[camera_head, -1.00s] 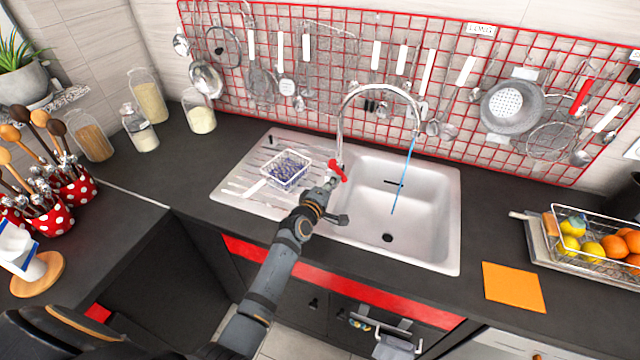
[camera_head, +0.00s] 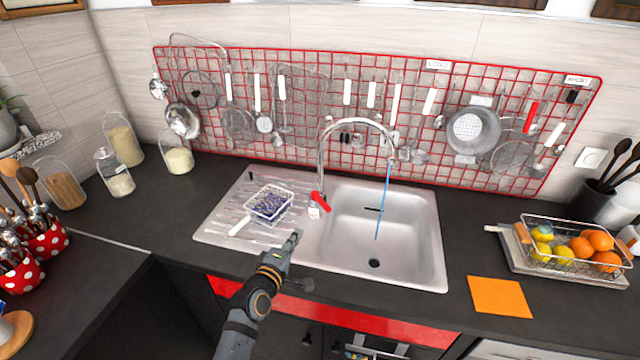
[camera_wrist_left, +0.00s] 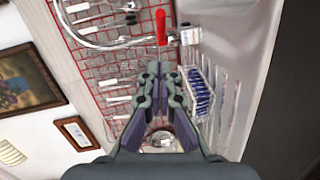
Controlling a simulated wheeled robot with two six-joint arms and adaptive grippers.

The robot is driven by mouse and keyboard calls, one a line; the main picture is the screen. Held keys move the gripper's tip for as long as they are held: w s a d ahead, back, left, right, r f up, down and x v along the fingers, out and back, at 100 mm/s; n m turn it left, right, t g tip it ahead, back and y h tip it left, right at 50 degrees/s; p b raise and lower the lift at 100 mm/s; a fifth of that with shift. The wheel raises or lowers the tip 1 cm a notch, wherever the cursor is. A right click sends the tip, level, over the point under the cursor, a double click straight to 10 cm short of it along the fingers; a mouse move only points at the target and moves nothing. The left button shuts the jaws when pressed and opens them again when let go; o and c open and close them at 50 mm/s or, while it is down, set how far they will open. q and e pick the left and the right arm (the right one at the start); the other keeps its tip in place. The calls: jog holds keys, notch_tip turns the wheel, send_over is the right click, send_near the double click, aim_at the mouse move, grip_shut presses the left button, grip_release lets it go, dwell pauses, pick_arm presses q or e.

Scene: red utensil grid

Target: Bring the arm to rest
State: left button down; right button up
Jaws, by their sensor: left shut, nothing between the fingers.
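My left gripper (camera_head: 294,237) is shut and empty. In the head view it hangs over the front edge of the sink unit, below the red tap handle (camera_head: 320,202) and apart from it. In the left wrist view the closed fingers (camera_wrist_left: 163,72) point toward the tap, and the red handle (camera_wrist_left: 161,27) stands beyond them. The tap (camera_head: 322,150) arches over the sink basin (camera_head: 345,250), and a thin blue stream of water (camera_head: 383,205) falls from its spout. My right gripper is in neither view.
A wire basket of blue items (camera_head: 268,204) sits on the drainboard (camera_head: 225,222), left of the tap. A red utensil grid (camera_head: 300,140) hangs on the wall behind. An orange cloth (camera_head: 499,296) and a fruit basket (camera_head: 570,248) lie to the right. Glass jars (camera_head: 122,140) stand left.

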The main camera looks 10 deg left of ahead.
pick_arm(q)
jog(key=s+f+m+g, duration=0.1)
jog(key=s+m, duration=0.1)
jog(key=s+f+m+g, duration=0.2)
jog(key=s+m, duration=0.1)
jog(key=s+f+m+g, duration=0.2)
jog(key=shift+s+d+f+m+h, duration=0.1)
jog(key=shift+s+d+m+h, duration=0.2)
jog(key=shift+s+m+h, duration=0.1)
jog(key=s+a+f+m+g+y, duration=0.2)
jog(key=s+a+m+g, duration=0.2)
jog(key=s, duration=0.5)
jog(key=s+a+f+m+g+y, duration=0.2)
jog(key=s+a+m+g, duration=0.15)
jog(key=s, duration=0.55)
notch_tip(320, 180, down, 24)
jog(key=s+a+g, duration=0.1)
jog(key=a, duration=0.1)
jog(key=s+a+f+g+b, duration=0.1)
jog(key=s+f, duration=1.7)
jog(key=s, duration=0.1)
jog(key=shift+s+f, duration=0.15)
jog(key=shift+s, duration=0.15)
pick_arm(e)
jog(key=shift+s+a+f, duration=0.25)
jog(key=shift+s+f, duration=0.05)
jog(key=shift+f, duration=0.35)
